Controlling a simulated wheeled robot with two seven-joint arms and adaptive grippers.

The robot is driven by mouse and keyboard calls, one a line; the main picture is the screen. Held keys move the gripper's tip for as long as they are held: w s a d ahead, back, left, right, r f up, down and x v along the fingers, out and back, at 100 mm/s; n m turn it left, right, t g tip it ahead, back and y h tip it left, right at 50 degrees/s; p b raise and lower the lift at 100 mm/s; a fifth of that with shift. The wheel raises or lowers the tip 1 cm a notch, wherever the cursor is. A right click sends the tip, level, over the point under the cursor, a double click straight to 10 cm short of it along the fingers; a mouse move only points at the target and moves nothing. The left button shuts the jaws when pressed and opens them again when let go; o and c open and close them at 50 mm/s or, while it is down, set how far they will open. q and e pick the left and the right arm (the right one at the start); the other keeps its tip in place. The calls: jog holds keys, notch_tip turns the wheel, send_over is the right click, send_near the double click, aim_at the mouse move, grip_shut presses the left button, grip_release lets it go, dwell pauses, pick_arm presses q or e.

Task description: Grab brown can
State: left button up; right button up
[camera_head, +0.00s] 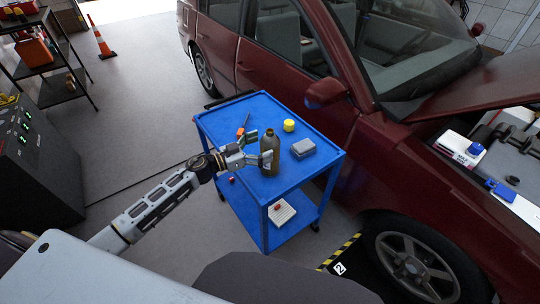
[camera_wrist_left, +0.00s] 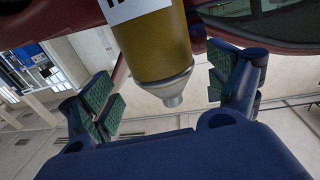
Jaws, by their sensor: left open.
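The brown can (camera_head: 269,153) is a bottle-shaped container standing upright on the blue cart (camera_head: 232,128). My left gripper (camera_head: 259,147) reaches in from the left and is at the can, its fingers open. In the left wrist view the can (camera_wrist_left: 155,45) looks brownish yellow, with a white label and a grey neck, and appears upside down. It sits between the two open fingers (camera_wrist_left: 165,90), with gaps to the finger pads on both sides. My right gripper is not in view.
A white item (camera_head: 281,212) lies on the lower shelf. A dark red car (camera_head: 300,75) stands close behind the cart.

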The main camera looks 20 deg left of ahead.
aim_at(270, 141)
pick_arm(q)
jog(key=shift+w+d, duration=0.4)
jog(key=shift+w, duration=0.25)
jog(key=shift+x, duration=1.05)
jog(key=shift+f, duration=0.1)
jog(key=shift+c, duration=0.4)
jog(key=c, duration=1.2)
grip_shut()
jog(key=shift+r, duration=0.25)
